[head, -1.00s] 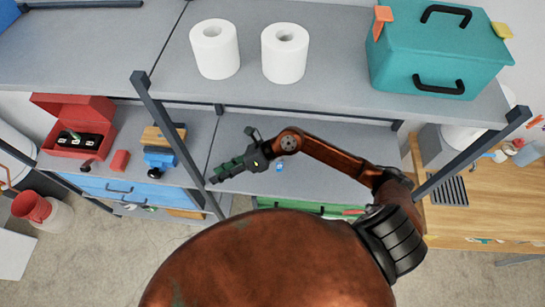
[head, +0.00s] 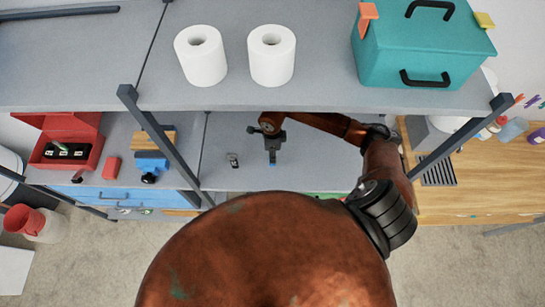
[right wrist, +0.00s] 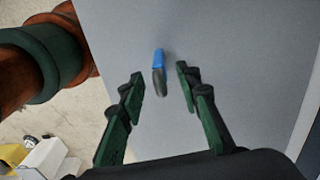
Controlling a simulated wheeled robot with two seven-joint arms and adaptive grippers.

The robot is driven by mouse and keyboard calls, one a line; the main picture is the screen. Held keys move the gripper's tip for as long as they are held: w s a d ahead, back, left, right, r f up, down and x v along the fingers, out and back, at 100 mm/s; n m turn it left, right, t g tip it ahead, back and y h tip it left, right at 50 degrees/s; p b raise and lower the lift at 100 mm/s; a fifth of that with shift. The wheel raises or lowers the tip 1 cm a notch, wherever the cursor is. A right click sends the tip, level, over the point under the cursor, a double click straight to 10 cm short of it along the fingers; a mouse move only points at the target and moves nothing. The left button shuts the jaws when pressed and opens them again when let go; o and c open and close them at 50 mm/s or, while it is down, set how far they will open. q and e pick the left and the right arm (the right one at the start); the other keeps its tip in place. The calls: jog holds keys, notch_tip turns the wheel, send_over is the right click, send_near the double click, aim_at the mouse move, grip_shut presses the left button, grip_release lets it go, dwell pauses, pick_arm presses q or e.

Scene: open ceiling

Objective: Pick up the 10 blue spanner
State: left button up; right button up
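A small blue object with a dark grey end (right wrist: 159,58) lies on the grey worktop in the right wrist view. It is too small to make out clearly as a spanner or to read a 10. My right gripper (right wrist: 158,84) is open, its two green-and-black fingers on either side of the object's line, with nothing held. In the head view my right gripper (head: 272,150) hangs over the lower worktop, pointing down, with a bit of blue (head: 272,164) at its tip. My left gripper is not in view.
The lower worktop (head: 222,133) sits beneath an upper shelf (head: 310,92) with two paper rolls and a teal toolbox (head: 425,50). A small dark-and-grey item (head: 232,160) lies left of the gripper. A post (head: 160,145) and blue vise (head: 151,166) stand further left.

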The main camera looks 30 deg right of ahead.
jog(key=shift+f, duration=1)
grip_shut()
